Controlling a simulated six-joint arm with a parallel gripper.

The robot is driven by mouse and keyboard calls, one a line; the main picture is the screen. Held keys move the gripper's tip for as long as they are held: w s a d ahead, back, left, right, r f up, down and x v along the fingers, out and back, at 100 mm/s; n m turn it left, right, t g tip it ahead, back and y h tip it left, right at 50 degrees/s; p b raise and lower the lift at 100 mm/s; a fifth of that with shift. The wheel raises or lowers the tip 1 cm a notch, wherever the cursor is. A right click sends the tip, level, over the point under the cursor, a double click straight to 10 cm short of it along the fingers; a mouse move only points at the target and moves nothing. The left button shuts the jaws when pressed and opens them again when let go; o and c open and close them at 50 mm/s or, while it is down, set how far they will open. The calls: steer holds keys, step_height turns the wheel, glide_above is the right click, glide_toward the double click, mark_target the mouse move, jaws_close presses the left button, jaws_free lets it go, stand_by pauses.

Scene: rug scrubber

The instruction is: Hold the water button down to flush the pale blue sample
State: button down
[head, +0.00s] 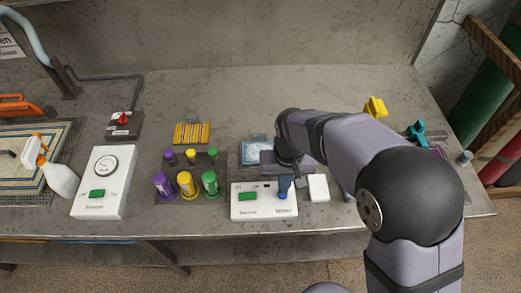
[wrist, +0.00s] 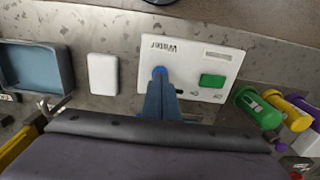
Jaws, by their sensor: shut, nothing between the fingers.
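The white control box (head: 250,213) stands near the front edge of the bench, with a green button and a blue water button (head: 283,196). My gripper (head: 284,187) is shut and empty, pointing down over the blue button. In the wrist view the closed blue fingertips (wrist: 160,82) meet the edge of the round blue button (wrist: 159,71), beside the word "Water" on the box (wrist: 190,65). I cannot tell how far the button is pressed. The pale blue sample (head: 257,150) lies behind the box, partly hidden by my arm.
Purple, yellow and green bottles (head: 186,183) stand left of the box. A small white block (head: 318,188) sits just to its right. A white dial box (head: 103,182) and spray bottle (head: 58,177) are further left. The back middle of the bench is clear.

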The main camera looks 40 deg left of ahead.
steer(key=shift+f, duration=0.25)
steer(key=shift+f+b, duration=0.3)
steer(key=shift+f, duration=0.05)
steer(key=shift+f, duration=0.3)
steer(key=shift+s+d+f, duration=0.1)
steer(key=shift+f, duration=0.05)
stand_by(1.4)
step_height(320, 180, up, 7)
steer(key=p, duration=0.6)
steer(key=shift+r, duration=0.2)
steer(key=shift+f, duration=0.1)
stand_by(0.3)
